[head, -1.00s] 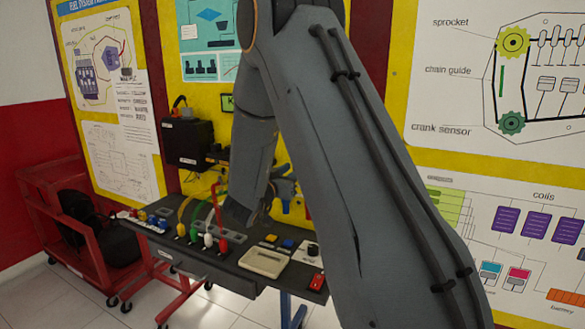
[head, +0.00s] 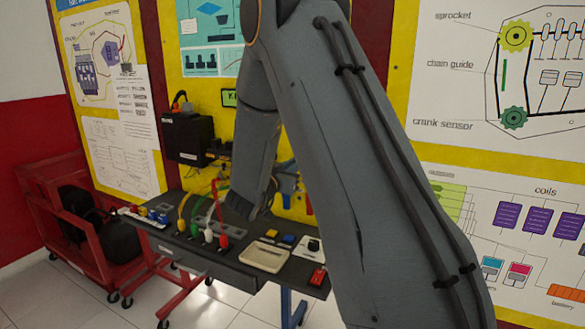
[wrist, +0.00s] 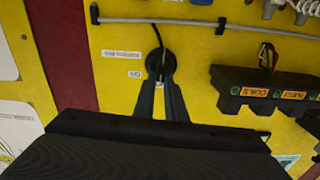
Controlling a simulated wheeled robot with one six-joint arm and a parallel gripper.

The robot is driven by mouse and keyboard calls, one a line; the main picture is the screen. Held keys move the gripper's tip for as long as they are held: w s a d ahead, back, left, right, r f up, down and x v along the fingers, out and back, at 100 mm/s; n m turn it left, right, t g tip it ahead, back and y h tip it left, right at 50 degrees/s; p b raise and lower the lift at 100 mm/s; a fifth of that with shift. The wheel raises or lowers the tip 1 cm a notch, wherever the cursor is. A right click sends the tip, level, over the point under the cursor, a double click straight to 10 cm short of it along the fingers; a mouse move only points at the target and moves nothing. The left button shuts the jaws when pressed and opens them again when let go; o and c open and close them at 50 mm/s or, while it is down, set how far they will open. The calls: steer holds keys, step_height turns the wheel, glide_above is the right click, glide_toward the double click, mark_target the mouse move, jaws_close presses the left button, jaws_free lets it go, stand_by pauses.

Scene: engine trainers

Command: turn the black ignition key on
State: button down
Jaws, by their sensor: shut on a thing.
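In the wrist view, the round black ignition switch (wrist: 152,64) is set in the yellow panel, with a dark cable running up from it. The two long dark fingers of my gripper (wrist: 162,82) come together at the front of the switch. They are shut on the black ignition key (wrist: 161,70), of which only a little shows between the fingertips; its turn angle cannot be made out. In the head view my arm hides the gripper, the switch and the key.
A black coil block (wrist: 265,95) juts from the panel right of the fingers, and a grey rail (wrist: 190,21) runs above. In the head view, a dark bench (head: 215,262) carries coloured plugs and a cream tray (head: 264,257). A red cart (head: 50,205) stands left.

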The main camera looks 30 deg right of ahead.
steer(key=m+b, duration=0.3)
steer(key=b, duration=0.1)
steer(key=m+b, duration=0.8)
steer(key=shift+s+d+f, duration=0.35)
steer(key=shift+s, duration=0.05)
steer(key=c, duration=1.8)
jaws_free()
steer(key=shift+s+a+b, duration=0.1)
steer(key=shift+b, duration=0.2)
steer(key=b+v, duration=0.1)
steer(key=v, duration=0.6)
steer(key=shift+s+a, duration=0.2)
steer(key=shift+a, duration=0.05)
